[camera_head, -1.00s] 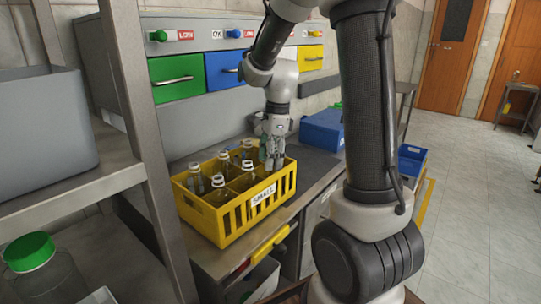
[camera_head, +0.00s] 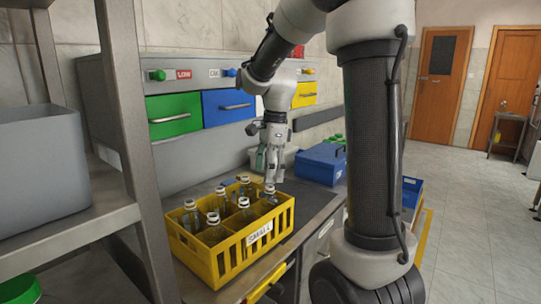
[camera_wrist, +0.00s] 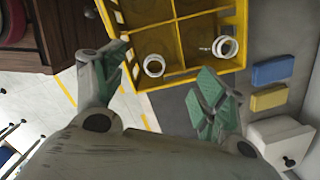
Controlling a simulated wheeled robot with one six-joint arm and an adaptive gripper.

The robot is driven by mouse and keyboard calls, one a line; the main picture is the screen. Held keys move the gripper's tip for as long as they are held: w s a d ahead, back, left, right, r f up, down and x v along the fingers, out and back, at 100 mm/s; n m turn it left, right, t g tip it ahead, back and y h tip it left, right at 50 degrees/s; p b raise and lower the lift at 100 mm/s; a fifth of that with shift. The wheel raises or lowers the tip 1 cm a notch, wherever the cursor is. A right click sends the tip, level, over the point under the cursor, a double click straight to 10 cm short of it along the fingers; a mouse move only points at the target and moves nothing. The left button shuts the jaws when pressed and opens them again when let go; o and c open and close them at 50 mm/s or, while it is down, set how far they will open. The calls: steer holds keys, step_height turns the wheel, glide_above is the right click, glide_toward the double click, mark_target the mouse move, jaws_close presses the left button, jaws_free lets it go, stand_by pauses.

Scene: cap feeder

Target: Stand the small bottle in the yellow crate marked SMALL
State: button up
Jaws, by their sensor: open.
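The yellow crate (camera_head: 224,262) marked SMALL stands on the bench with several clear, white-necked bottles upright in its compartments. One bottle (camera_head: 270,195) stands at its right end, just below my gripper (camera_head: 274,180). In the wrist view, one bottle neck (camera_wrist: 153,66) and another bottle neck (camera_wrist: 226,47) show in the near compartments of the crate (camera_wrist: 190,75). My gripper (camera_wrist: 160,85) is open, its green-padded fingers wide apart with nothing between them. It hangs above the crate's right end. I cannot tell which bottle is the task's small one.
A blue box (camera_head: 320,164) stands on the bench behind the crate, to the right. Green (camera_head: 174,116), blue and yellow drawers line the back wall. A metal shelf post (camera_head: 122,150) rises at left, near the crate. Dark bench top beyond the crate is partly clear.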

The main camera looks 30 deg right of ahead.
step_height(320, 180, up, 5)
steer(key=s+r+n+t, duration=0.2)
steer(key=s+r+n, duration=0.1)
steer(key=s+n, duration=0.7)
steer(key=s+f+n+t+h, duration=0.1)
steer(key=s+f+n, duration=0.3)
steer(key=s+n, duration=0.6)
steer(key=shift+s+t, duration=0.5)
steer(key=shift+a, duration=0.1)
